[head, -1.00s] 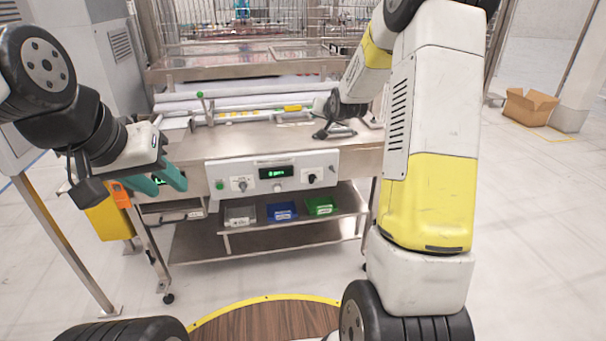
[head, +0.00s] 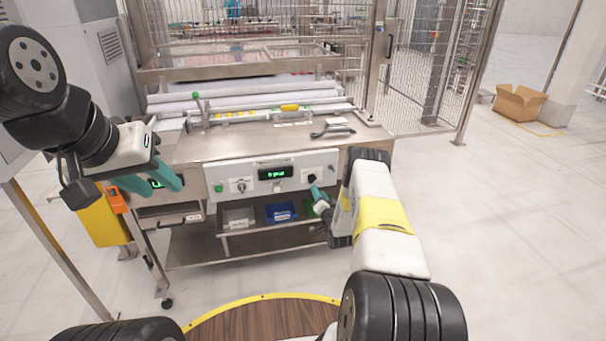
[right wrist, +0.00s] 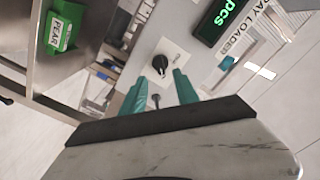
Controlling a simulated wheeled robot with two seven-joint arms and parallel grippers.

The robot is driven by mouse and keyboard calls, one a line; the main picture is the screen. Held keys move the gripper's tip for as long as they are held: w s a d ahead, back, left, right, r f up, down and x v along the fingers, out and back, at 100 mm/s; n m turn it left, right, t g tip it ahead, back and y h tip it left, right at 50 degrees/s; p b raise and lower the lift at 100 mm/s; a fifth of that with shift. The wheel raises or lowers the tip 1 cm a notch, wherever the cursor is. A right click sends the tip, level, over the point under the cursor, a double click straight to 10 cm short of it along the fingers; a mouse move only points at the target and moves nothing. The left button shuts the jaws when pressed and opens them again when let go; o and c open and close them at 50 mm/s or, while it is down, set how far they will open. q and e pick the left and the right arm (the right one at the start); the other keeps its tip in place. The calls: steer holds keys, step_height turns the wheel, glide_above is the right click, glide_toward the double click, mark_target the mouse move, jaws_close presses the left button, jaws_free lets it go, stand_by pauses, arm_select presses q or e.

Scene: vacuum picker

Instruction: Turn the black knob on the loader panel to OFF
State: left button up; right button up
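The loader panel (head: 226,177) is a pale box on the front of a steel table, with a green display. The black knob (head: 312,179) is at the panel's right end. In the right wrist view the black knob (right wrist: 160,64) sits on a pale square plate, just beyond the fingertips. My right gripper (right wrist: 157,76) has teal fingers spread apart, with the knob ahead between them and apparently not touched. In the head view my right gripper (head: 320,196) is just below the knob, partly hidden by my wrist. My left gripper (head: 178,178) has teal fingers left of the panel; its opening is unclear.
A second knob (head: 240,186) and a green button (head: 219,187) are on the panel's left. White, blue (head: 280,212) and green bins sit on the shelf below. A dark handled tool (head: 333,131) lies on the tabletop. A cardboard box (head: 519,102) stands far right.

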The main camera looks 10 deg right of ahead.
mark_target(313, 181)
steer(key=w, duration=0.7)
steer(key=shift+w+a, duration=0.15)
steer(key=shift+w, duration=0.15)
jaws_close()
